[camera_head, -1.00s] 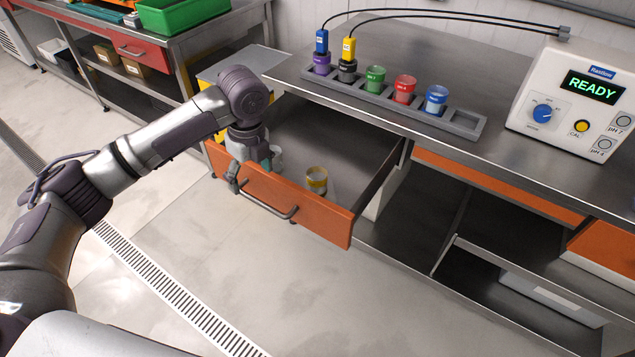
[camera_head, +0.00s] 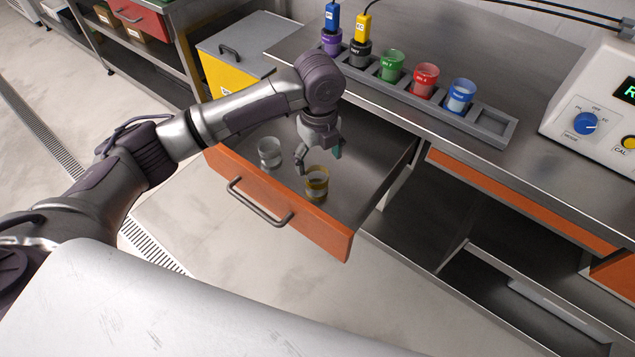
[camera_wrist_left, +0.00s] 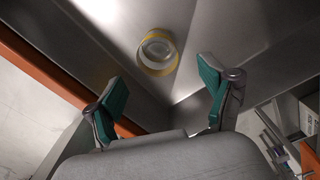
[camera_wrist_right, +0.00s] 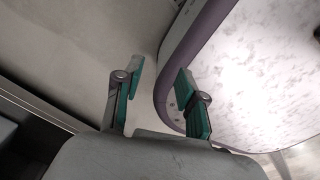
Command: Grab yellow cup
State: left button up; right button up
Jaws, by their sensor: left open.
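The yellow cup (camera_head: 317,184), clear with a yellow rim and band, stands in the open orange-fronted drawer (camera_head: 320,232). In the left wrist view the cup (camera_wrist_left: 157,52) is seen from above, beyond the fingertips and between them. My left gripper (camera_head: 319,161) is open and empty, just above and behind the cup, apart from it. Its green-padded fingers (camera_wrist_left: 163,88) are spread wide in the left wrist view. My right gripper (camera_wrist_right: 158,80) shows only in its own wrist view, its green-padded fingers apart with nothing between them.
A clear cup (camera_head: 269,153) stands in the drawer, left of the yellow one. A grey rack (camera_head: 493,124) with purple, dark, green, red and blue cups sits on the counter above. A white meter (camera_head: 590,95) stands at the right. The drawer's right part is empty.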

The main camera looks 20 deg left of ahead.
aim_at(317, 180)
pick_arm(q)
notch_tip(317, 180, down, 3)
jog(key=shift+r, duration=0.2)
jog(key=shift+w+f, duration=0.15)
jog(key=shift+f, duration=0.1)
jog(key=f, duration=0.4)
jog(key=shift+s+a+f, duration=0.1)
jog(key=shift+s+a, duration=0.1)
jog(key=shift+s, duration=0.05)
jog(key=shift+f, duration=0.5)
pick_arm(e)
jog(key=shift+w, duration=0.6)
pick_arm(q)
jog(key=shift+c, duration=1)
jog(key=c, duration=1.1)
pick_arm(e)
jog(key=shift+s, duration=0.1)
pick_arm(q)
jog(key=shift+w+r, duration=0.1)
